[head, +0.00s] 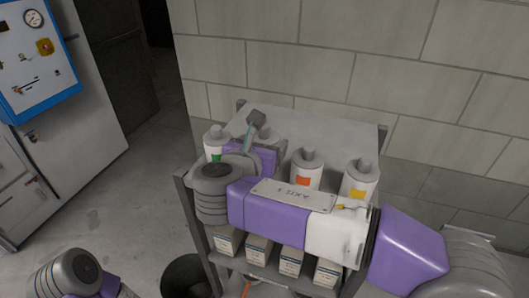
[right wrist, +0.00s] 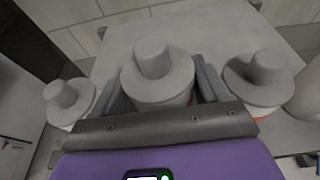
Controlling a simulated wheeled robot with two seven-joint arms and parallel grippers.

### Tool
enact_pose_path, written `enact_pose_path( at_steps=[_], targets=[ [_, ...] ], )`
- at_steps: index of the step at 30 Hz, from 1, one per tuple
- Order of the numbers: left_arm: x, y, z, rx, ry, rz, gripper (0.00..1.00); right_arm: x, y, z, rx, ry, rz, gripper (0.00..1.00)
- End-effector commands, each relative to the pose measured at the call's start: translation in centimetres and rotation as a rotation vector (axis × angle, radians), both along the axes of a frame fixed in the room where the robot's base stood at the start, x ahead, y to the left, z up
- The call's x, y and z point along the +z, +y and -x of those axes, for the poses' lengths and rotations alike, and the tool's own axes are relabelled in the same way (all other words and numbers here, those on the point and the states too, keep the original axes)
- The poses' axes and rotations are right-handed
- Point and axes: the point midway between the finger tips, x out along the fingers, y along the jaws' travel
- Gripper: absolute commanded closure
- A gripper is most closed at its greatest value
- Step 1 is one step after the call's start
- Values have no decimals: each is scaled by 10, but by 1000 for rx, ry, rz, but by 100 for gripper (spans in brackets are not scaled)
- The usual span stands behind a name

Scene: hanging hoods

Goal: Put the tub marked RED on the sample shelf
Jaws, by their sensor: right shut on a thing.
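A white tub with a grey lid and knob (right wrist: 157,80) stands between my right gripper's two fingers in the right wrist view. My right gripper (right wrist: 162,90) is shut on it; a thin reddish strip shows low on its side, but no word can be read. In the head view my right arm hides this tub, and only part of the gripper (head: 256,122) shows. Similar tubs stand in the row: one with a green mark (head: 214,145), one orange (head: 305,172), one yellow (head: 360,182). My left gripper is out of view. I cannot tell which surface is the sample shelf.
The tubs' grey rack (head: 340,115) stands against a block wall. Several small white boxes (head: 259,250) sit on its lower level. A dark bin (head: 187,275) stands at its left. A white cabinet with a blue-edged panel (head: 42,55) is far left; the floor between is clear.

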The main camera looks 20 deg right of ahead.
Motion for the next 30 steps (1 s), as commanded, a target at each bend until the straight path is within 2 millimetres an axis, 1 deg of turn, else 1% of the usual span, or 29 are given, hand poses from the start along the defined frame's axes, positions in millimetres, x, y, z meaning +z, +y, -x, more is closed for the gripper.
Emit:
enact_pose_path(
  at_steps=[1,3,6,14,17,18,19,20,27,30],
  targets=[
    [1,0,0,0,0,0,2,-8,0,0,0,1,4,45],
    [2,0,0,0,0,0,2,-17,0,0,0,0,4,45],
    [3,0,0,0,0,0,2,-24,0,0,0,-2,1,45],
    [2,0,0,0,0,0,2,-25,0,0,0,-3,-1,45],
    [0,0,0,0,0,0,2,-28,0,0,1,-2,0,45],
    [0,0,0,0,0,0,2,-28,0,0,0,-1,-1,21],
    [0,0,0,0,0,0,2,-28,0,0,0,-1,-1,16],
    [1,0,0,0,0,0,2,-28,0,0,0,-1,-1,15],
    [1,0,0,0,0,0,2,-28,0,0,0,-1,-1,15],
    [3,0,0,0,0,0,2,-23,0,0,0,-1,0,15]
  ],
)
